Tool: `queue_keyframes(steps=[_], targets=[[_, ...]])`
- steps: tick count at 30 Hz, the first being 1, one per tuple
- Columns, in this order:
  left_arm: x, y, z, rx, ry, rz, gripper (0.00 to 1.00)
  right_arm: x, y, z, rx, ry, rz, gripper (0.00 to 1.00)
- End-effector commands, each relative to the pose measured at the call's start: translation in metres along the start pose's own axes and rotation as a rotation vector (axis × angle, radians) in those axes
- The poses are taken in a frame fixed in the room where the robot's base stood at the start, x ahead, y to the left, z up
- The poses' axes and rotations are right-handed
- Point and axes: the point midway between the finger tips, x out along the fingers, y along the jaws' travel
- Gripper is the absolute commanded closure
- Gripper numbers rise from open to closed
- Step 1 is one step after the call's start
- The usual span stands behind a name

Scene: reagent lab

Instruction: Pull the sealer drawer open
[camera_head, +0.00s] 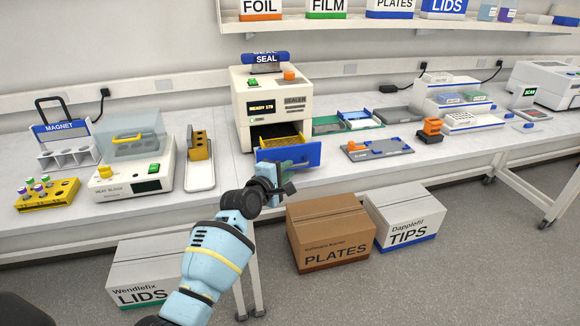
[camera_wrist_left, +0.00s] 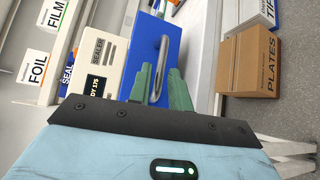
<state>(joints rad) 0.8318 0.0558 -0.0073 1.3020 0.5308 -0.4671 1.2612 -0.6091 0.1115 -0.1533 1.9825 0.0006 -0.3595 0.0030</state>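The sealer (camera_head: 243,98) is a cream box with a SEAL roll on top and a READY display. Its drawer (camera_head: 307,154) has a blue front and stands part way out, with a yellowish inside showing. My left gripper (camera_head: 284,170) is at the drawer front. In the left wrist view, the drawer front (camera_wrist_left: 141,48) carries a metal handle (camera_wrist_left: 162,62). In the head view my gripper hides the handle. My right gripper is not in view.
A heat block (camera_head: 130,178) and a tray with a yellow rack (camera_head: 199,160) stand left of the sealer. A grey plate with an orange part (camera_head: 377,149) lies to its right. Boxes marked PLATES (camera_head: 328,228), TIPS and LIDS stand on the floor below the bench.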

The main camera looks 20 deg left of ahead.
Motion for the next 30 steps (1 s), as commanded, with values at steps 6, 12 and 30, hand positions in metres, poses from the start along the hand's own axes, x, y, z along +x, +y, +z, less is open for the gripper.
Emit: queue_keyframes(steps=[6, 12, 30], targets=[[-0.027, 0.002, 0.001, 0.000, -0.001, 0.001, 0.80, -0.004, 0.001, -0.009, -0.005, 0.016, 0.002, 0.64], [-0.037, 0.001, 0.000, 0.000, 0.000, 0.001, 0.80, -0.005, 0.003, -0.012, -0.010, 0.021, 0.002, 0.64], [-0.045, -0.020, -0.001, 0.046, 0.007, -0.025, 0.80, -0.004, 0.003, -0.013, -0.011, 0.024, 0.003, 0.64]])
